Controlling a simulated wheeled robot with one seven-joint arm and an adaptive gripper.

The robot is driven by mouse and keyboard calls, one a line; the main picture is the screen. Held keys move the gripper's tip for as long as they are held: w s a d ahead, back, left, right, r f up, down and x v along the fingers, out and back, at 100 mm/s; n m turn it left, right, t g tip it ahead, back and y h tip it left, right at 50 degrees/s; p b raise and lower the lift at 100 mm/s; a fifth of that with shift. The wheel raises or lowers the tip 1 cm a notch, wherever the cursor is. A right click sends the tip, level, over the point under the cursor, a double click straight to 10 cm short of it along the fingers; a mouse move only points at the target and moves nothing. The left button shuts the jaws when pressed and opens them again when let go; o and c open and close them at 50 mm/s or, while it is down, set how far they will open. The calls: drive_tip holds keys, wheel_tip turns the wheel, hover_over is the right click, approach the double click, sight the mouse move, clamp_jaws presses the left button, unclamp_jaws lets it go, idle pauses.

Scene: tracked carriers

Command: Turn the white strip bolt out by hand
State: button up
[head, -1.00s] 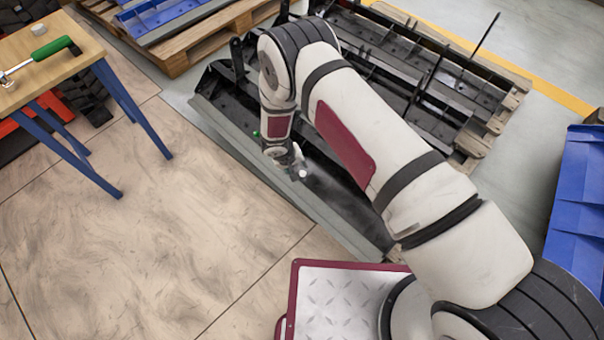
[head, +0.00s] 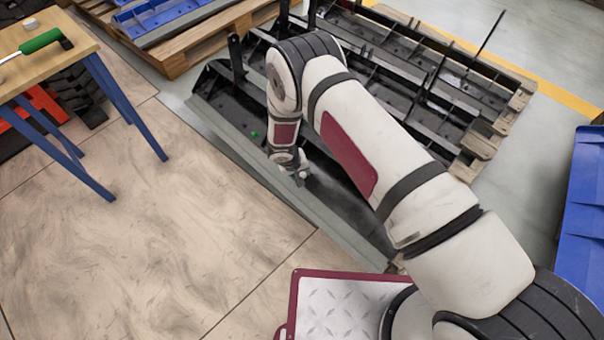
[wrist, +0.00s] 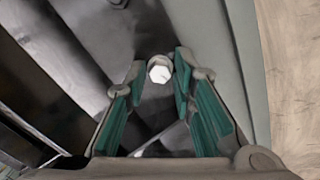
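The white strip bolt (wrist: 159,74) shows its hex head in the wrist view, beyond the middle of my gripper (wrist: 159,71). The green-padded fingers stand apart, one on each side of the head. Narrow gaps seem to show beside it; contact is not clear. In the head view my gripper (head: 301,180) is low over the near edge of the black carrier (head: 345,205), and the bolt is not clearly visible there. The bolt's shank is hidden.
A small green spot (head: 254,134) is on the carrier left of my wrist. Dark posts (head: 236,55) rise from the carrier. A wooden table (head: 48,58) at the left holds a green-handled tool (head: 40,41). A blue bin (head: 583,215) is at the right.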

clamp_jaws()
drive_tip(key=n+b, duration=0.1)
drive_tip(key=n, duration=0.5)
drive_tip(key=shift+n+b, duration=0.35)
drive_tip(key=shift+n, duration=1.55)
drive_tip(key=shift+s, duration=0.1)
drive_tip(key=shift+n, duration=0.9)
drive_tip(key=n, duration=0.3)
drive_tip(key=shift+n, duration=0.4)
drive_tip(key=n, duration=0.4)
